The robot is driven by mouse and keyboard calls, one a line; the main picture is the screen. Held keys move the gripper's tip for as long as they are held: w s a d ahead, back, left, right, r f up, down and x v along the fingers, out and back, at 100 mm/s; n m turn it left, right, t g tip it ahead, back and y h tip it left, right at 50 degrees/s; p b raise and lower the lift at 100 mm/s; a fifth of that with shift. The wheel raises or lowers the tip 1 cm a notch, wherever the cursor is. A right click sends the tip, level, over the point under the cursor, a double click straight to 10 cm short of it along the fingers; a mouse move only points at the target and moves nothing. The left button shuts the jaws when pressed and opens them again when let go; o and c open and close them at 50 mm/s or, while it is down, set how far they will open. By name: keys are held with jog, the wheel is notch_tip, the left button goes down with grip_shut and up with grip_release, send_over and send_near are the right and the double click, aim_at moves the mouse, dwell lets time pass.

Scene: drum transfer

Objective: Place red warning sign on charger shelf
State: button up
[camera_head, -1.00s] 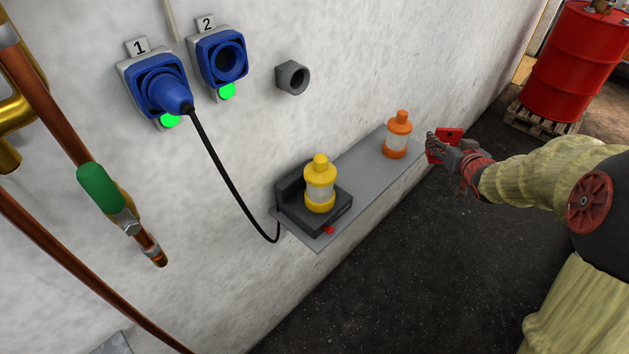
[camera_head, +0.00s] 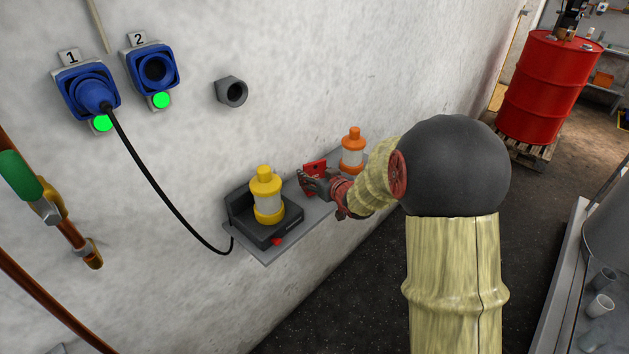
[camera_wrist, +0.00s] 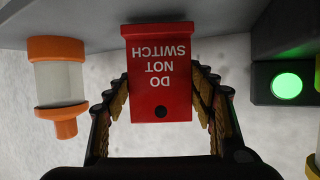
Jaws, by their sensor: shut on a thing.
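The red warning sign (camera_wrist: 158,75), lettered "DO NOT SWITCH", is held between the fingers of my gripper (camera_wrist: 160,105). The lettering is upside down in the wrist view. In the head view the sign (camera_head: 313,172) is at the grey charger shelf (camera_head: 262,252), between the yellow lamp and the orange lamp. My gripper (camera_head: 313,183) is shut on the sign from the front. In the wrist view the sign's flanged end is at the grey shelf surface (camera_wrist: 85,18); I cannot tell whether they touch.
A yellow lamp (camera_head: 267,196) sits in a black charger (camera_head: 272,233) left of my gripper. An orange lamp (camera_head: 353,151) stands on the shelf to its right. A black cable (camera_head: 160,190) hangs from socket 1 towards the charger. A red drum (camera_head: 548,88) stands at the back right.

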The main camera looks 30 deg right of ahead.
jog(key=shift+f, duration=0.4)
jog(key=shift+f, duration=0.2)
jog(key=o, duration=1.2)
jog(key=shift+c, duration=0.2)
